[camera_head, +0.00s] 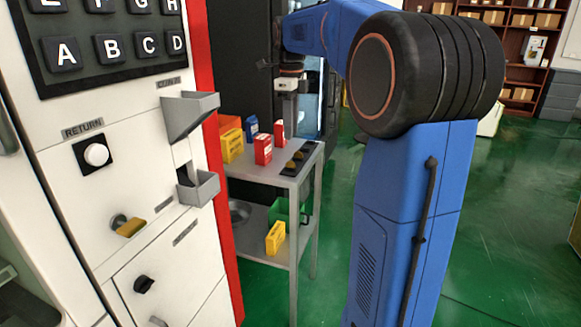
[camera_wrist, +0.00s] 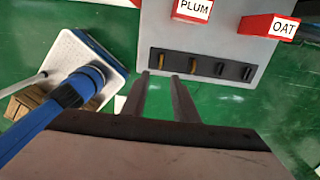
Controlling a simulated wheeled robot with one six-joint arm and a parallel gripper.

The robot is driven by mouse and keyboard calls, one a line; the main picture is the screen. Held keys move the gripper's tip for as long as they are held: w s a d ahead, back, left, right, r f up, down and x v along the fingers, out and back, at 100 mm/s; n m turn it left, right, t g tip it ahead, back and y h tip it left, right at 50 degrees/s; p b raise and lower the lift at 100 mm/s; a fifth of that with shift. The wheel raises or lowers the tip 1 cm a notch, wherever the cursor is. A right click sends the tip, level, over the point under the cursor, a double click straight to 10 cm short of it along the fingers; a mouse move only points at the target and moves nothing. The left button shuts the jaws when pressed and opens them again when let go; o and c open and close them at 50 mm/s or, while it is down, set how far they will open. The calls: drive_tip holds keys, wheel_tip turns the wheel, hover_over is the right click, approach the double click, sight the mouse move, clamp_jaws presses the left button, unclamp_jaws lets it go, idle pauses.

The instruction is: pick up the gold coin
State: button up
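Two gold coins stand in slots of a black coin holder (camera_wrist: 208,66): one gold coin (camera_wrist: 157,57) in the leftmost slot and another gold coin (camera_wrist: 193,68) in the second, in the wrist view. The other slots hold darker grey coins (camera_wrist: 222,71). In the head view the gold coins (camera_head: 298,155) are small on the holder at the right end of a grey cart top. My gripper (camera_wrist: 160,76) is open, its two fingers apart with nothing visible between them. Its tips appear near the holder's edge in the wrist view; I cannot tell the height above it.
The grey cart (camera_head: 282,182) also carries red boxes (camera_head: 263,149), a yellow box (camera_head: 232,146) and a blue box (camera_head: 251,128). Boxes labelled PLUM (camera_wrist: 193,9) and OAT (camera_wrist: 283,26) lie beyond the holder. A white vending machine (camera_head: 110,160) stands left. Green floor is open to the right.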

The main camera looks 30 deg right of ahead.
sight(290, 166)
wheel_tip(290, 166, down, 10)
drive_tip(key=shift+w, duration=0.15)
idle(0.5)
drive_tip(key=shift+c, duration=0.4)
clamp_jaws()
